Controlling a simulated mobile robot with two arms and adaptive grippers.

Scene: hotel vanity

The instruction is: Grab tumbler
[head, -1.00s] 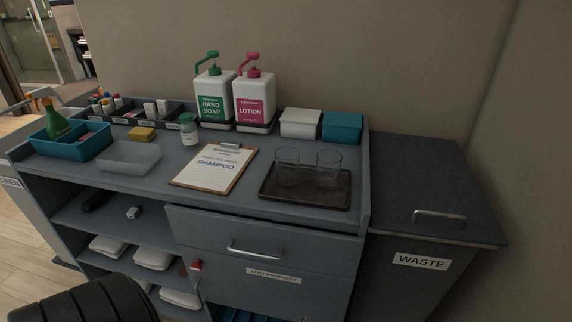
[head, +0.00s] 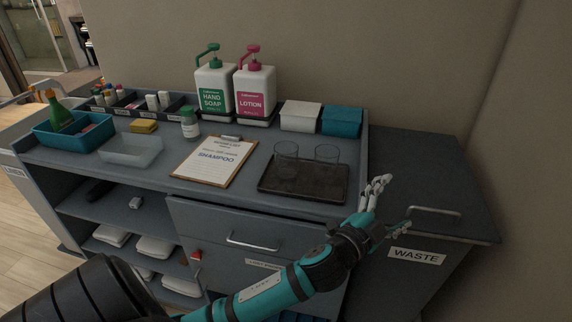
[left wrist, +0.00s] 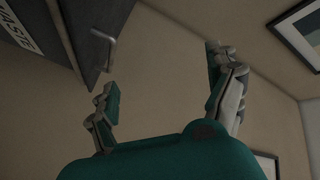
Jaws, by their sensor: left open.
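Two clear glass tumblers stand upright on a dark tray (head: 300,192) at the right end of the counter in the head view. The left tumbler (head: 286,160) and the right tumbler (head: 327,160) are close together. My left gripper (head: 394,204) is open and empty, to the right of the tray and in front of the waste bin. In the left wrist view my left gripper (left wrist: 165,85) has its fingers spread with nothing between them, and no tumbler shows there. My right gripper is not seen.
The waste cabinet (head: 440,185) with its metal handle (head: 434,210) is beside my left gripper. A clipboard (head: 214,162) lies left of the tray. Soap (head: 214,88) and lotion (head: 255,90) bottles, a white box (head: 301,117) and a teal box (head: 342,121) stand behind.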

